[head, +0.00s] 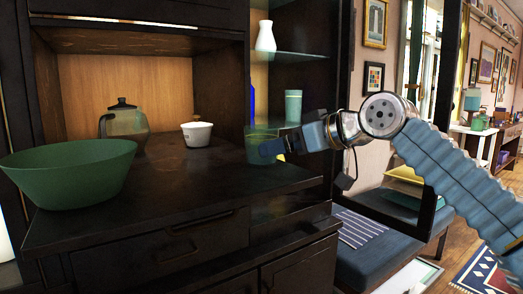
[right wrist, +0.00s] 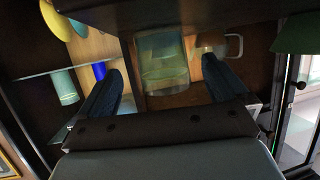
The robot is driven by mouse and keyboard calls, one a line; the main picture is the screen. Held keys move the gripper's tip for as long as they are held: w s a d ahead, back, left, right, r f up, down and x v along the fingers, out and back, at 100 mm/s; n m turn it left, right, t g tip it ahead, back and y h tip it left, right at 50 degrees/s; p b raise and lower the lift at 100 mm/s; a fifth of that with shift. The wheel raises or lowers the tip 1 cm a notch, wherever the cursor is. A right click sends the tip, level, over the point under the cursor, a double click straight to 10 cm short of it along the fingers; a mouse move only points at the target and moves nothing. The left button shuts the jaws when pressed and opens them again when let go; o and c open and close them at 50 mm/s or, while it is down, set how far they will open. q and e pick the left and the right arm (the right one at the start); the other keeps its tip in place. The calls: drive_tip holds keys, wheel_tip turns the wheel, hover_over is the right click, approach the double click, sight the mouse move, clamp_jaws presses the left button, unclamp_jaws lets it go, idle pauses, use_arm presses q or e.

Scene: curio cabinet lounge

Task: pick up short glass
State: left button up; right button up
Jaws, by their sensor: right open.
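The short glass (head: 261,134) is a see-through greenish tumbler at the right end of the dark cabinet top. In the head view my right gripper (head: 268,150) is in front of it and hides part of it. In the right wrist view the glass (right wrist: 163,55) shows ahead, between the two dark fingers of my open gripper (right wrist: 162,68). I cannot tell whether the fingertips reach around it. Nothing is held. My left gripper is not in view.
A green bowl (head: 70,172), a glass teapot (head: 125,128) and a white cup (head: 197,134) stand left on the cabinet top. A blue object (head: 252,103), a teal cup (head: 293,106) and a white vase (head: 265,37) are at the side shelves. The front middle of the top is clear.

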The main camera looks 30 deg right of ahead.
sight(269, 163)
drive_tip(key=x, duration=0.1)
drive_tip(key=p+x, duration=0.1)
drive_tip(key=x, duration=0.2)
drive_tip(key=shift+w+a+r, duration=0.2)
drive_tip(key=shift+w, duration=0.1)
drive_tip(key=shift+w+f, duration=0.25)
drive_tip(key=shift+w, duration=0.2)
drive_tip(key=c, duration=1.3)
drive_tip(key=shift+o, duration=0.2)
drive_tip(key=shift+r, duration=0.15)
